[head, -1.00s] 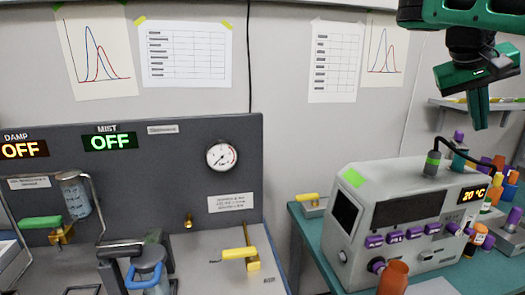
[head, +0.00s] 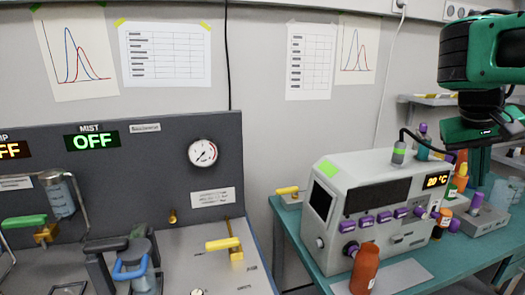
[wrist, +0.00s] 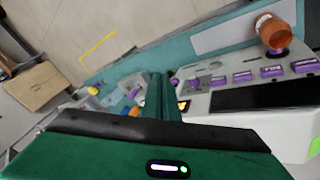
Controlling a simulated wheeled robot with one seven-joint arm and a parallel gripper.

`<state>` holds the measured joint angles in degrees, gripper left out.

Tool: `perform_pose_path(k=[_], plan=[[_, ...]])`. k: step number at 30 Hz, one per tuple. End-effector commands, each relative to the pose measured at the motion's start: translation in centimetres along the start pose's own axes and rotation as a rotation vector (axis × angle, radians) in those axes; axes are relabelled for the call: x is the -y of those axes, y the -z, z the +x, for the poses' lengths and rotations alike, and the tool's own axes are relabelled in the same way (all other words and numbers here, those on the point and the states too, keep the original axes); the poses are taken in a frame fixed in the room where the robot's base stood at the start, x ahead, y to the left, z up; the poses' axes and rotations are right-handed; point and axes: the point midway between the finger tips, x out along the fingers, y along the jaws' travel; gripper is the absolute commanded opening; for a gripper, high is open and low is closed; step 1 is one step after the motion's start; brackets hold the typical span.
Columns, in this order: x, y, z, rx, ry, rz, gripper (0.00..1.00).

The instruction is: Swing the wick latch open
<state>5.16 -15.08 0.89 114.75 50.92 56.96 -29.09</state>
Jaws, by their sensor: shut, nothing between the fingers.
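The classifier box (head: 338,228) is a white instrument on the teal bench, with a dark window, a row of purple labelled buttons and an orange "20 °C" display. An orange-brown bottle (head: 366,268) stands at its front; it and the box (wrist: 230,128) also show in the wrist view. I cannot tell which part is the wick latch. A small yellow handle (head: 287,190) lies left of the box, and a yellow lever (head: 223,244) is on the grey panel. My gripper (head: 477,172) is shut and empty, pointing down at the right beyond the box; its fingers (wrist: 160,100) show in the wrist view.
Coloured bottles and a grey block (head: 480,220) crowd the bench right of the box. A black cable rises from the box's top. The grey panel (head: 120,185) with a gauge (head: 203,153) and a green handle (head: 25,221) stands at the left.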

Motion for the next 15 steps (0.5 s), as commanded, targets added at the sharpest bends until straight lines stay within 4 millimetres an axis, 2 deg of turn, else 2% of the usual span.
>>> perform_pose_path(k=[1,3,6,9,12,15], plan=[[-0.3,-2.5,1.8,0.037,0.022,0.013,0.00],[0.1,-6.3,4.3,0.093,0.070,0.032,0.00],[1.2,-11.9,7.2,0.176,0.145,0.064,0.00],[2.9,-17.0,9.2,0.250,0.218,0.093,0.00],[4.5,-20.9,10.3,0.309,0.276,0.118,0.00],[5.6,-23.3,10.7,0.345,0.316,0.132,0.00]])
